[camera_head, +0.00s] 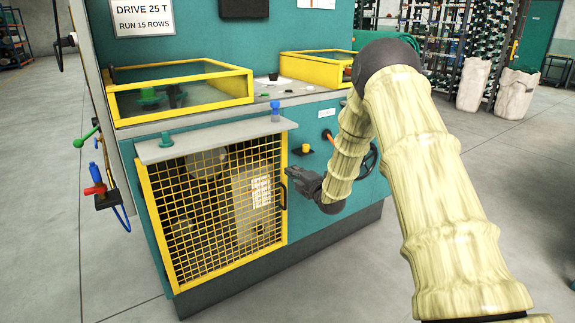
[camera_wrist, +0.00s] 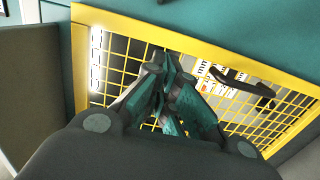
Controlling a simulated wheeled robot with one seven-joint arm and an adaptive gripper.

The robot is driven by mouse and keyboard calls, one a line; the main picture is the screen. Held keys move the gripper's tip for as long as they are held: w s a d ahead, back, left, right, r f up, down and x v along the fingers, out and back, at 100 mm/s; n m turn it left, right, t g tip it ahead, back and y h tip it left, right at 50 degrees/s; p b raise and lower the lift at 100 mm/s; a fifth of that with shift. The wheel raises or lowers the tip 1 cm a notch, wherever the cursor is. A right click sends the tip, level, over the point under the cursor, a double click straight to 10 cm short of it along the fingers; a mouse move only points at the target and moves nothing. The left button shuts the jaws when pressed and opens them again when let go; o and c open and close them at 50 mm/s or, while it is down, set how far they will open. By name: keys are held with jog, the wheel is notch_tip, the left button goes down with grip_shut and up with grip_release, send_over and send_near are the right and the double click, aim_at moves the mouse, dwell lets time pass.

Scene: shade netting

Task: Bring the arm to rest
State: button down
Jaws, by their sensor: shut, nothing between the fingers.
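My gripper (camera_head: 292,177) is at the end of my bent arm, in front of the right side of the yellow mesh guard door (camera_head: 148,196) on the teal machine (camera_head: 335,180). In the wrist view, my gripper (camera_wrist: 162,68) points at the yellow mesh, and its fingers are closed together with nothing between them. The door's black handle (camera_wrist: 242,84) is to the right of the fingers and apart from them. The door looks closed in the head view. Whether the fingertips touch the mesh cannot be told.
A grey ledge (camera_head: 180,150) juts out above the mesh door. Yellow-framed clear covers (camera_head: 180,90) sit on top of the machine. A handwheel (camera_head: 369,160) is close behind my forearm. Red and blue valves (camera_head: 95,188) stick out at the left. Open floor (camera_head: 40,200) lies at the left.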

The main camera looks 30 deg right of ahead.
jog(key=s+d, duration=0.1)
jog(key=s, duration=0.6)
jog(key=s+a+f+m+g, duration=0.25)
jog(key=s+a+f, duration=0.25)
jog(key=f, duration=0.3)
jog(key=s+a+f+m+g, duration=0.2)
jog(key=s+a+f+m, duration=0.15)
jog(key=f, duration=0.45)
jog(key=s+a+f+m+g, duration=0.3)
jog(key=s+a+f, duration=0.25)
jog(key=f, duration=0.25)
jog(key=s+a+f+m+g, duration=0.2)
jog(key=s+a+f, duration=0.2)
jog(key=s, duration=0.5)
jog(key=s+a+f+m+g, duration=0.3)
jog(key=s+a+f, duration=0.15)
jog(key=s, duration=0.45)
jog(key=s+a+f+m+g, duration=0.2)
jog(key=s+a+f, duration=0.15)
jog(key=s, duration=0.55)
jog(key=s+a+m+g+p, duration=0.2)
jog(key=s+a+m+g, duration=0.15)
jog(key=s, duration=0.95)
notch_tip(320, 180, up, 24)
jog(key=p, duration=2.4)
jog(key=shift+d+h, duration=0.3)
jog(key=shift+d, duration=0.15)
jog(key=shift+s+n, duration=0.1)
jog(key=shift+n, duration=0.15)
